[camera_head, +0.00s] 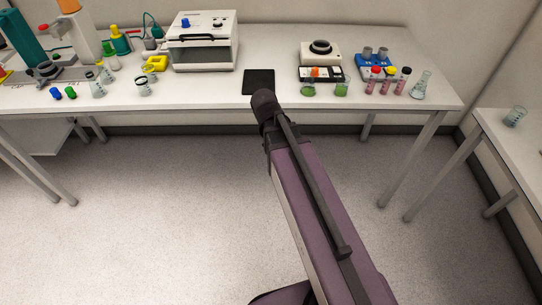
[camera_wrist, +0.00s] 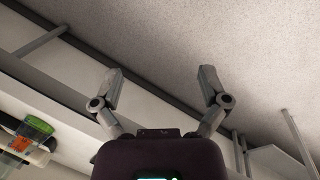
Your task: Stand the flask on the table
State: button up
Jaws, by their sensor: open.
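A clear conical flask (camera_head: 421,87) with markings stands near the right end of the long white table (camera_head: 205,93) in the head view. It looks upright, with its lean matching the camera angle. My gripper (camera_wrist: 160,74) is open and empty in the wrist view, its two fingers spread wide with floor and wall behind them. It is apart from the flask. In the head view my purple arm reaches towards the table's front edge, and the gripper itself cannot be made out there.
Pink-filled tubes (camera_head: 386,85) with coloured caps stand left of the flask, beside green-filled beakers (camera_head: 309,89). A black mat (camera_head: 259,82) lies mid-table. A side table (camera_head: 509,145) at right holds a beaker (camera_head: 516,116). The table's front middle is fairly clear.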

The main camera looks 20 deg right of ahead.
jog(key=s+a+m+y, duration=0.1)
jog(key=s+a+m, duration=0.1)
jog(key=s, duration=0.1)
jog(key=s+a+m+y, duration=0.1)
jog(key=shift+s+a+f+m+y, duration=0.25)
jog(key=shift+s+a+m+y, duration=0.05)
jog(key=shift+s+m, duration=0.1)
jog(key=shift+w+r, duration=0.1)
jog(key=shift+r+p, duration=1.25)
jog(key=shift+p, duration=0.1)
